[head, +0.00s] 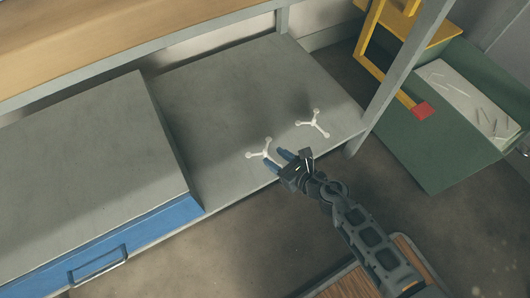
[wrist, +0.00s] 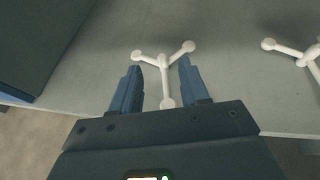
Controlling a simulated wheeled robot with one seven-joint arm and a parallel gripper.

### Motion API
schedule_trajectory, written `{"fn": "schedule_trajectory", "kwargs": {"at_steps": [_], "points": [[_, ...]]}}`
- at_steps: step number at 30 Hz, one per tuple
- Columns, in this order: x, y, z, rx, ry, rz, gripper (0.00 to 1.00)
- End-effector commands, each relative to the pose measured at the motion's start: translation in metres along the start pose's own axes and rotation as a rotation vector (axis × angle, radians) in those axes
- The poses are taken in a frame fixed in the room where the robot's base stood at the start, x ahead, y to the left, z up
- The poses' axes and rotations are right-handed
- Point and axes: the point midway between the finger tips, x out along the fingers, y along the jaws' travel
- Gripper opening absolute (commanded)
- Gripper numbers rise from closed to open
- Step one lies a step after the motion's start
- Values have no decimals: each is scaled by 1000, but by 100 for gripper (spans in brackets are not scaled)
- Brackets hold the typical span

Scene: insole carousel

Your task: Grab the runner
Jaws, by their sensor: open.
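Two white three-armed runners lie flat on the grey shelf (head: 225,95). The left runner (head: 266,151) is at my gripper (head: 279,161); in the wrist view this runner (wrist: 165,66) has its hub and one arm between the fingers. My gripper also shows in the wrist view (wrist: 160,75); it is open, with a gap on both sides of that arm. The other runner (head: 315,123) lies to the right, apart from the gripper, and is cut off at the right edge of the wrist view (wrist: 304,55).
A grey box with a blue drawer front (head: 140,240) stands left of the runners. A grey post (head: 405,65) rises at the shelf's right corner. Beyond it are a yellow frame with a red end (head: 423,111) and a green unit with a pale tray (head: 465,100). The shelf behind the runners is clear.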

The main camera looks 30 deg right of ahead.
Motion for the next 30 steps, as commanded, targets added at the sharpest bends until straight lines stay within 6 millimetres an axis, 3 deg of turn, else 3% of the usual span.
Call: {"fn": "schedule_trajectory", "kwargs": {"at_steps": [3, 9, 17, 30], "points": [[20, -3, -3, 1, -2, 0, 45], [41, -3, -2, 2, -1, 0, 45], [43, -3, -1, 2, 0, 0, 45], [43, -3, -1, 3, 0, 1, 5]]}}
